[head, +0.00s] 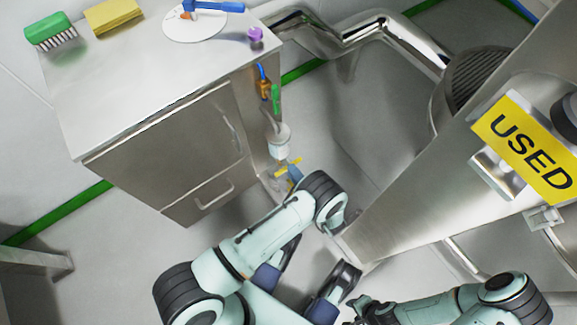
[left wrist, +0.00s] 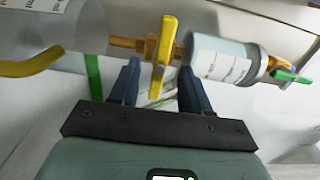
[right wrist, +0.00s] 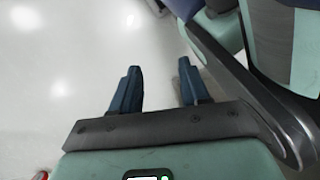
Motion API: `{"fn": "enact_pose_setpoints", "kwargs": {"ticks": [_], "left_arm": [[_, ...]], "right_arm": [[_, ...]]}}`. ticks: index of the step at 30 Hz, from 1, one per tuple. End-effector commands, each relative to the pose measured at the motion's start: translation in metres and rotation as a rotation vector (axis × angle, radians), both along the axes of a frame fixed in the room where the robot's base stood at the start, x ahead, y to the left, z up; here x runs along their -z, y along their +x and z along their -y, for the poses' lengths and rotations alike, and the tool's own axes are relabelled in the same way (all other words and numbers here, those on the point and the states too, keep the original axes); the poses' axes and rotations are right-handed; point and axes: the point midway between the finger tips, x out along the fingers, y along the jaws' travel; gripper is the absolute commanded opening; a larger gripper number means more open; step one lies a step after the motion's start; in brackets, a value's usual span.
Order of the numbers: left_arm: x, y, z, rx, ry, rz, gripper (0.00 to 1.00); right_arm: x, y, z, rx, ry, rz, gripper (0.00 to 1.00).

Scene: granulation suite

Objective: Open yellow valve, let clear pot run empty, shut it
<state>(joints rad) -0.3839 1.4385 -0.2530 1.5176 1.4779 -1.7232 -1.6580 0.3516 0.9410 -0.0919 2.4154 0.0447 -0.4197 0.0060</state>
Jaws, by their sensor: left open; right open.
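The yellow valve (head: 288,165) has a bar handle on a brass fitting low beside the steel cabinet. In the left wrist view its handle (left wrist: 164,52) stands between my left gripper's fingers, crosswise to the pipe. My left gripper (left wrist: 160,68) is open around the handle; contact cannot be told. The clear pot (head: 280,138) hangs above the valve; in the left wrist view it is a labelled, greyish cylinder (left wrist: 222,58) right of the handle. Its liquid level is unclear. My right gripper (right wrist: 157,77) is open and empty over pale floor.
A green valve (head: 275,98) and a blue valve (head: 262,75) sit above the pot. A larger labelled clear vessel (left wrist: 85,25) lies on the handle's other side. The steel cabinet (head: 165,140) stands left; a steel machine with a yellow USED sign (head: 530,145) stands right.

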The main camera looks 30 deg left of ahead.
Motion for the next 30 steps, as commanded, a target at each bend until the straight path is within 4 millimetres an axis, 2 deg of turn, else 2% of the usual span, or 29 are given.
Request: {"fn": "enact_pose_setpoints", "kwargs": {"ticks": [3, 7, 18, 22, 23, 30], "left_arm": [[0.0, 0.007, -0.018, -0.002, 0.0, 0.0, 0.47], [0.0, 0.011, -0.028, -0.001, -0.002, -0.001, 0.47], [0.0, 0.013, -0.033, 0.0, -0.001, 0.0, 0.47], [0.0, 0.013, -0.033, 0.0, -0.001, 0.0, 0.05], [0.0, 0.013, -0.033, 0.0, -0.001, 0.0, 0.0], [0.0, 0.013, -0.032, 0.0, -0.004, 0.007, 0.0]], "right_arm": [[0.003, -0.006, 0.001, 0.002, 0.001, -0.02, 0.45], [0.005, -0.011, 0.001, 0.004, 0.003, -0.036, 0.45], [0.005, -0.013, 0.001, 0.005, 0.003, -0.043, 0.45], [0.005, -0.013, 0.001, 0.005, 0.003, -0.042, 0.45], [0.005, -0.013, 0.001, 0.005, 0.003, -0.042, 0.45], [0.005, -0.012, 0.001, 0.004, 0.003, -0.04, 0.45]]}}
